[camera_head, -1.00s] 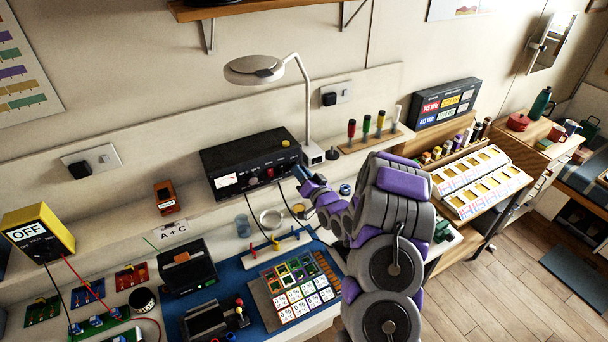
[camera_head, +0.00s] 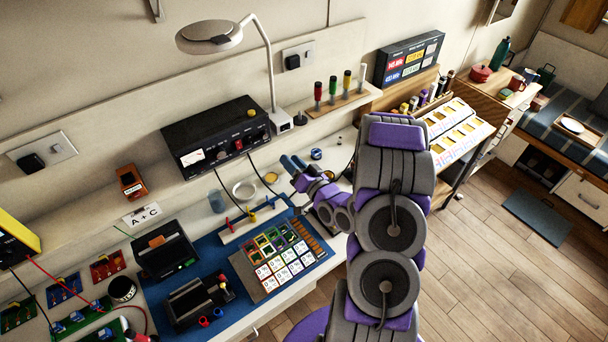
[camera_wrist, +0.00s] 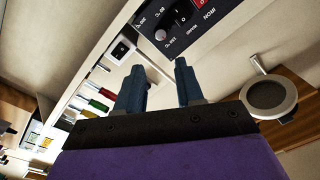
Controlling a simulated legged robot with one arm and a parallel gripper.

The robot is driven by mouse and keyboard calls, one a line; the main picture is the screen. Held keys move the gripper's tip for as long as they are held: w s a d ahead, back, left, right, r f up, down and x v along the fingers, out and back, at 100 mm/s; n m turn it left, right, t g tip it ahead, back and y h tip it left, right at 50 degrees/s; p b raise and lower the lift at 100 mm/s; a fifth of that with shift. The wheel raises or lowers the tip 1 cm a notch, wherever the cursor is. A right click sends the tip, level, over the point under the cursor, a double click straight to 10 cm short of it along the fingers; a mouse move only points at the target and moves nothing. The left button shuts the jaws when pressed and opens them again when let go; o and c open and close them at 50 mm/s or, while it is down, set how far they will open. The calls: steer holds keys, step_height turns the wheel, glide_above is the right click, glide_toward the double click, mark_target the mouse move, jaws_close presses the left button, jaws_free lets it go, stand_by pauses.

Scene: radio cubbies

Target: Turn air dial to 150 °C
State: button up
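A black box unit (camera_head: 215,135) with a white meter, knobs and a red part on its front stands on the back ledge in the head view. In the wrist view its dark labelled panel (camera_wrist: 187,22) fills the top, tilted, with a round knob (camera_wrist: 160,34) and a red patch. The lettering is too small and turned to read surely, so I cannot tell which knob is the air dial. My gripper (camera_head: 292,163) is in front and to the right of the box, apart from it. Its blue-grey fingers (camera_wrist: 160,82) are open with nothing between them.
A lamp (camera_head: 210,38) overhangs the box; its round head (camera_wrist: 270,97) is right in the wrist view. A rack of coloured-handled tools (camera_head: 340,100) stands to the box's right. A white bowl (camera_head: 244,190) and cables lie below it. Bench clutter fills the left.

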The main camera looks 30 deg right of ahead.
steer(key=s+p, duration=0.3)
steer(key=s, duration=0.3)
steer(key=shift+d+f+p, duration=0.15)
steer(key=shift+f+p, duration=0.05)
steer(key=shift+p, duration=0.15)
steer(key=shift+w, duration=0.1)
steer(key=s+a+r+n+g+b, duration=0.2)
steer(key=s+a+g, duration=0.4)
steer(key=s, duration=0.4)
steer(key=s+a+r+n+g+b, duration=0.2)
steer(key=s+a+r+g+b, duration=0.2)
steer(key=s+a+g, duration=0.3)
steer(key=s+a+r+n+g+h+b, duration=0.1)
steer(key=s+a+g, duration=0.6)
steer(key=s, duration=0.7)
step_height(320, 180, up, 3)
steer(key=shift+s+a+f+n+b, duration=0.15)
steer(key=shift+s+a+n+b, duration=0.3)
steer(key=shift+b, duration=0.55)
